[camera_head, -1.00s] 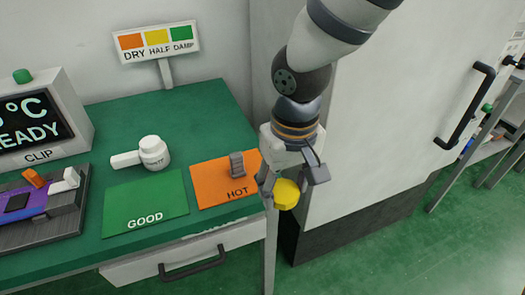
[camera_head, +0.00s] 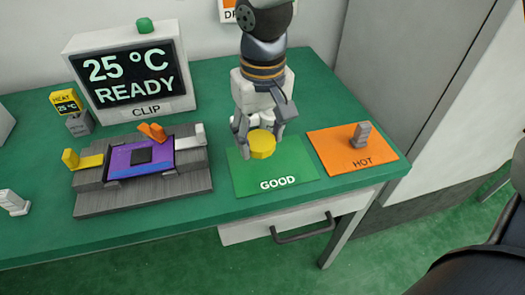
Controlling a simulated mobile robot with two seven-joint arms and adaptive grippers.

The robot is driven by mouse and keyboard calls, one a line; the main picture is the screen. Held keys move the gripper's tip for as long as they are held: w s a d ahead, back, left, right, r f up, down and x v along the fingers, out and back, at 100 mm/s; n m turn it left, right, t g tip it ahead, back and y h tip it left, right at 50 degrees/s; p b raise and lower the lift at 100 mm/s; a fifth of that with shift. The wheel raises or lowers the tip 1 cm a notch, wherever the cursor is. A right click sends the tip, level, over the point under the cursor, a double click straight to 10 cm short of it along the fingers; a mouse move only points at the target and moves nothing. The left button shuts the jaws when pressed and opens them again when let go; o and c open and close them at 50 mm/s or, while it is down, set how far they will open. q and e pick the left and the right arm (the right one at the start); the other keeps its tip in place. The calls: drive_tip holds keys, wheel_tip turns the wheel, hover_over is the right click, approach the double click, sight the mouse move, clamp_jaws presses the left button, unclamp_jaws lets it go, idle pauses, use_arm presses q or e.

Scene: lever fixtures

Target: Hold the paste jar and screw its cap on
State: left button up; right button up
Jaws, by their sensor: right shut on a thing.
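My right gripper (camera_head: 262,135) comes down from the top of the head view and is shut on a round yellow cap (camera_head: 262,146). It holds the cap over the far part of the green GOOD mat (camera_head: 290,178); the height above the mat is hard to tell. The white paste jar does not show now; my right gripper and wrist cover the area behind the GOOD mat. My left gripper is not in view.
A grey fixture (camera_head: 140,198) with a purple board (camera_head: 122,160) and yellow, orange and white levers stands to the left. Behind it is a display (camera_head: 130,75) reading 25 °C READY. An orange HOT mat (camera_head: 335,150) with a grey block (camera_head: 361,134) lies right.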

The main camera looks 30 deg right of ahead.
drive_tip(key=w+d+r, duration=0.2)
drive_tip(key=w, duration=0.1)
drive_tip(key=w+d+r+m, duration=0.1)
drive_tip(key=w+d+r, duration=0.2)
drive_tip(key=w+d+r+m, duration=0.1)
drive_tip(key=w+d+r, duration=0.1)
drive_tip(key=w+d, duration=0.1)
drive_tip(key=shift+r+g, duration=0.3)
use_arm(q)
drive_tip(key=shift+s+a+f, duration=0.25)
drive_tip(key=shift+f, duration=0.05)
use_arm(e)
drive_tip(key=shift+n, duration=0.7)
drive_tip(key=s+a+f, duration=0.2)
drive_tip(key=a+f, duration=0.1)
drive_tip(key=s+a+f, duration=0.3)
drive_tip(key=shift+s+a, duration=0.1)
drive_tip(key=shift+a, duration=0.15)
drive_tip(key=shift+n, duration=0.5)
drive_tip(key=s+a+f, duration=0.1)
drive_tip(key=s, duration=0.1)
drive_tip(key=s+a+f, duration=0.1)
drive_tip(key=s+f, duration=0.1)
drive_tip(key=s, duration=0.1)
drive_tip(key=s+a+f, duration=0.1)
drive_tip(key=s+f, duration=0.1)
drive_tip(key=shift+s+a, duration=0.15)
drive_tip(key=shift+s, duration=0.2)
drive_tip(key=shift+r, duration=0.1)
